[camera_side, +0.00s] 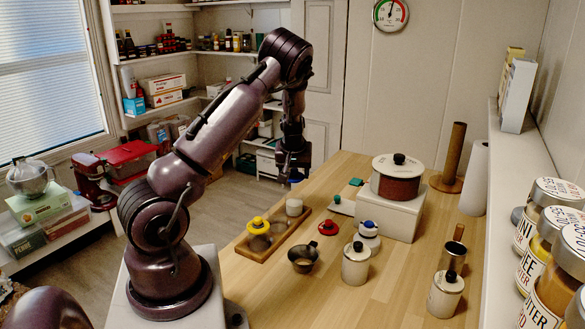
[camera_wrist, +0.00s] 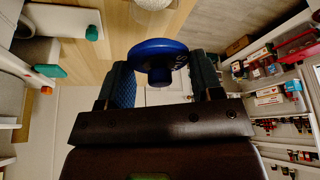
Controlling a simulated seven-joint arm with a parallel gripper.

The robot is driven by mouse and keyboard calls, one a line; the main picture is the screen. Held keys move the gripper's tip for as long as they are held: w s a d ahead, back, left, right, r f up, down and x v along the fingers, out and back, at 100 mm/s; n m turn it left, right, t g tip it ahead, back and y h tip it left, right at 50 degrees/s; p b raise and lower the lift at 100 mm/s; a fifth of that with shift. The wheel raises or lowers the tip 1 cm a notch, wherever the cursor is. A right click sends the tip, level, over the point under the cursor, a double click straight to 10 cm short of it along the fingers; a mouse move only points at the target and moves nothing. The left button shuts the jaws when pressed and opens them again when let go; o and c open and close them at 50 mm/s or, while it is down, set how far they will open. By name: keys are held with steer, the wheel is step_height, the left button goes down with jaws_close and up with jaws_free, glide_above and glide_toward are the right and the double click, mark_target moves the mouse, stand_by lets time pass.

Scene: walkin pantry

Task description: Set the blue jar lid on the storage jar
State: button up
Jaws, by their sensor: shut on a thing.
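The blue jar lid (camera_wrist: 158,47) is a round disc with a short knob, held between the fingers of my gripper (camera_wrist: 165,82) in the wrist view. In the side view my gripper (camera_side: 293,172) is raised in the air beyond the table's far left edge; the lid is hard to make out there. A small pale jar (camera_side: 294,207) with no coloured lid stands at the far end of a wooden tray (camera_side: 268,252); it may be the storage jar, but I cannot be sure. A pale round top (camera_wrist: 153,4) shows at the wrist view's upper edge.
A yellow-lidded jar (camera_side: 258,227) stands in the tray. Nearby are a metal cup (camera_side: 303,257), a red lid (camera_side: 328,227), a black-knobbed canister (camera_side: 356,266) and a blue-knobbed item (camera_side: 368,229). A red pot (camera_side: 396,184) stands on a white box (camera_side: 393,213).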

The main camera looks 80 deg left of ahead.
steer(key=shift+f, duration=2.25)
steer(key=shift+f, duration=0.5)
stand_by(0.4)
steer(key=o, duration=1.2)
steer(key=shift+c, duration=0.2)
steer(key=shift+r, duration=0.1)
steer(key=shift+r, duration=3.4)
